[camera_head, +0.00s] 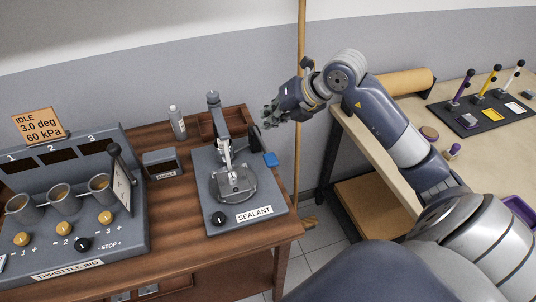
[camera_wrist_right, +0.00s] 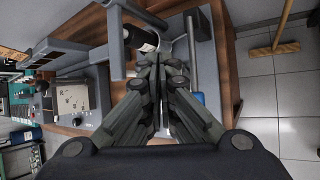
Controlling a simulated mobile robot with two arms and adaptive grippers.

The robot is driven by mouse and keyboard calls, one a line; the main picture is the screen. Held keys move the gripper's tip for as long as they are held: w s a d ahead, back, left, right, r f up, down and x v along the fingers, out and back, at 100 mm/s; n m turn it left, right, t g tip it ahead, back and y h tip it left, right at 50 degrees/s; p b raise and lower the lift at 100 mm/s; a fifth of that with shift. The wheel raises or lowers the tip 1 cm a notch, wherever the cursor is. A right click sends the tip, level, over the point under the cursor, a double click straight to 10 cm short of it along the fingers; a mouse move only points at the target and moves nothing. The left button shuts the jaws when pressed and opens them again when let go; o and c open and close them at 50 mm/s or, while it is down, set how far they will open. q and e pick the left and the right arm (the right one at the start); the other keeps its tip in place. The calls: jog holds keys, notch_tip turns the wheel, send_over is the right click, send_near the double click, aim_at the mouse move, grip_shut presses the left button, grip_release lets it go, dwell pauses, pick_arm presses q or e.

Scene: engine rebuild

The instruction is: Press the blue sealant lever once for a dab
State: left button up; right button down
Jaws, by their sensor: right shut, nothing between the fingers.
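The sealant station (camera_head: 247,196) is a grey base labelled SEALANT, with an upright dispenser (camera_head: 224,145) above a round plate with a metal part (camera_head: 236,181) on it. The blue lever pad (camera_head: 271,159) sticks out at the station's right side. The blue pad also shows in the right wrist view (camera_wrist_right: 199,97), partly hidden behind the fingers. My right gripper (camera_head: 269,115) is above and behind the blue pad, apart from it in the head view. Its fingers are together and empty in the right wrist view (camera_wrist_right: 163,65). My left gripper is not in view.
The throttle rig (camera_head: 70,267) stands at the left, with a small grey box (camera_head: 162,163) and a bottle (camera_head: 177,122) beside the station. A broom (camera_head: 299,110) stands behind my right arm. A second table (camera_head: 465,135) with a lever board is at the right.

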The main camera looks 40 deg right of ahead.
jog(key=b, duration=0.4)
send_over(265, 150)
jog(key=s, duration=0.1)
notch_tip(265, 150, down, 6)
jog(key=shift+s+d+f, duration=0.1)
jog(key=shift+d, duration=0.35)
dwell(0.5)
jog(key=shift+f, duration=0.1)
jog(key=shift+f+b, duration=0.35)
jog(key=shift+b, duration=0.25)
jog(key=shift+s+a+f+b, duration=0.1)
jog(key=shift+s+f+b, duration=0.1)
jog(key=shift+f+b, duration=1.25)
dwell(1.4)
jog(key=shift+r, duration=0.1)
jog(key=shift+w+r+p, duration=0.15)
jog(key=shift+r+p, duration=1.1)
jog(key=shift+r, duration=0.55)
